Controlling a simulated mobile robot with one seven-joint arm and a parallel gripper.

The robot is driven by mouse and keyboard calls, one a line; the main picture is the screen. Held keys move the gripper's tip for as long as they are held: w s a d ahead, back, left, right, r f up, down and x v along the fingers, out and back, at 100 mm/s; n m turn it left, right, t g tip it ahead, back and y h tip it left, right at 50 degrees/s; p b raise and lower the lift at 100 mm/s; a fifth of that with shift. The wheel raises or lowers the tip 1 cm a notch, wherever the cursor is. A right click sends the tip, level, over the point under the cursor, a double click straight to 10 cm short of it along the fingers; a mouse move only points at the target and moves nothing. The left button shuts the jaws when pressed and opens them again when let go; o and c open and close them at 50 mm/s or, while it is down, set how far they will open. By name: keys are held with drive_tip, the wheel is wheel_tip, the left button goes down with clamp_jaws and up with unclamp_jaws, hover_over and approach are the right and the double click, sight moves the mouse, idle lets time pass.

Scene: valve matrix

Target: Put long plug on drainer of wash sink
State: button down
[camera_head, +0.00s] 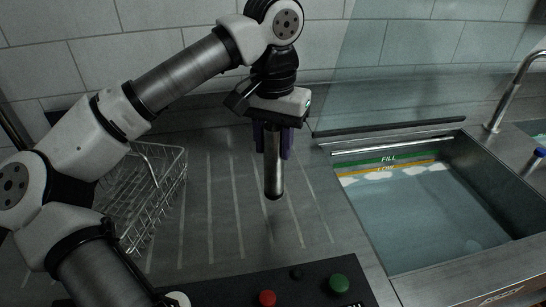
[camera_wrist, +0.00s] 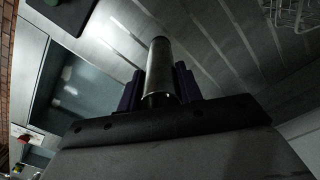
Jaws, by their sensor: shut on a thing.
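A long plug (camera_head: 273,172), a grey metal cylinder, hangs upright in my gripper (camera_head: 272,140) above the ribbed drainer (camera_head: 225,215). My gripper is shut on its upper part, with purple fingers around it. The plug's lower end looks clear of the drainer surface. In the wrist view the plug (camera_wrist: 160,65) sticks out between the purple fingers (camera_wrist: 160,92). The wash sink (camera_head: 420,215) is at the right, filled with water, with FILL and LOW bands on its far wall. The sink also shows at the left of the wrist view (camera_wrist: 80,92).
A wire dish rack (camera_head: 150,190) stands on the left of the drainer. A dark panel (camera_head: 240,292) with red and green buttons (camera_head: 339,283) lies at the front. A tap (camera_head: 507,90) rises behind the sink. The drainer between rack and sink is clear.

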sight(273, 160)
drive_tip(key=shift+f, duration=2.1)
drive_tip(key=shift+f, duration=0.15)
drive_tip(key=c, duration=0.9)
unclamp_jaws()
drive_tip(key=shift+c, duration=0.2)
wheel_tip(273, 160, up, 13)
drive_tip(key=shift+f, duration=0.2)
